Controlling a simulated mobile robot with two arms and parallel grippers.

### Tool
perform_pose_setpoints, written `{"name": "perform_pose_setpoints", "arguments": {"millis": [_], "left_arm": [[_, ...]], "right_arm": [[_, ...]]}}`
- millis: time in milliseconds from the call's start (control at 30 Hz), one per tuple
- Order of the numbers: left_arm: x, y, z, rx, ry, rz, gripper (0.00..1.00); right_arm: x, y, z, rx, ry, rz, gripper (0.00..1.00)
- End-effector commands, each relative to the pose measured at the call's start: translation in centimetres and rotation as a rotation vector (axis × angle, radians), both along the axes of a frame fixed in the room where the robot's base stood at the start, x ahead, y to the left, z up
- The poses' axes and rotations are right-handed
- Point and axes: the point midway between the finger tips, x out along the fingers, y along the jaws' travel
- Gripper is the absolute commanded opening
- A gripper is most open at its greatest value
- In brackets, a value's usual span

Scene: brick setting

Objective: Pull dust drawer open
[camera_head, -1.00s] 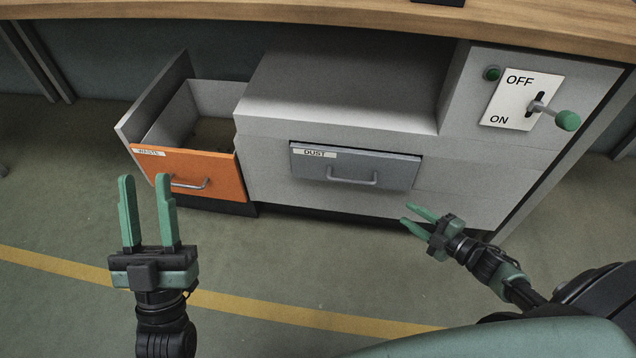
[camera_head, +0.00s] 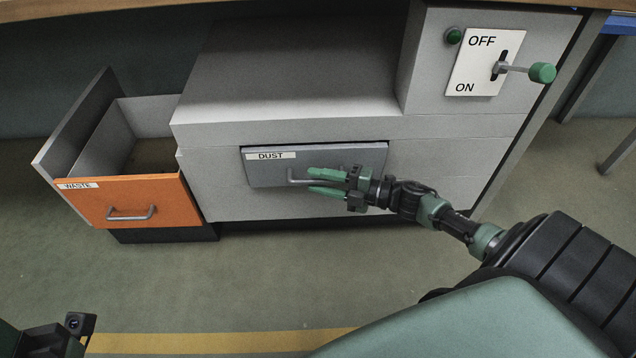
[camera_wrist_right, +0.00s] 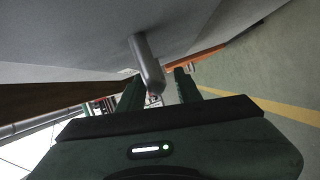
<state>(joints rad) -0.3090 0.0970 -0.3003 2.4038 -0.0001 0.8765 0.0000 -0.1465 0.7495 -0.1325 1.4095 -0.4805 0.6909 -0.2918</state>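The grey dust drawer (camera_head: 260,175), labelled DUST, is in the middle of the cabinet front. It looks shut or nearly so. Its grey bar handle (camera_head: 300,181) is partly hidden by my right gripper (camera_head: 310,180), which reaches in from the right. In the right wrist view, the handle (camera_wrist_right: 146,58) comes down between the two green fingers (camera_wrist_right: 158,86). The fingers are apart, with a gap beside the handle. Only part of my left gripper's body shows at the bottom left corner; its fingers are out of frame.
The orange waste drawer (camera_head: 160,195) stands open at the left. A switch panel (camera_head: 477,62) with a green-knobbed lever (camera_head: 541,72) and a green button (camera_head: 454,36) is at the upper right. The green floor in front is clear, with a yellow line (camera_head: 220,343).

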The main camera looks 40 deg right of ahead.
Motion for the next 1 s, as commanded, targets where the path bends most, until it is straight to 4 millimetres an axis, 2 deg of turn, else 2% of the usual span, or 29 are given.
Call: {"name": "perform_pose_setpoints", "arguments": {"millis": [267, 300, 400, 433, 1000], "left_arm": [[0.03, -0.03, 0.13, 0.000, -0.005, 0.000, 0.36], [0.03, -0.03, 0.13, 0.000, -0.005, 0.000, 0.36], [0.02, -0.03, 0.13, 0.000, -0.005, 0.000, 0.36], [0.02, -0.03, 0.13, 0.000, -0.005, 0.000, 0.36], [0.01, -0.01, 0.10, 0.000, -0.005, 0.000, 0.36]], "right_arm": [[0.25, 0.23, -0.04, 0.001, 0.002, 0.000, 0.34], [0.24, 0.22, -0.05, 0.001, 0.002, 0.000, 0.32], [0.23, 0.22, -0.05, 0.001, 0.002, 0.000, 0.04], [0.23, 0.22, -0.05, 0.001, 0.002, 0.000, 0.00], [0.23, 0.19, -0.07, 0.001, 0.002, -0.001, 0.00]]}}
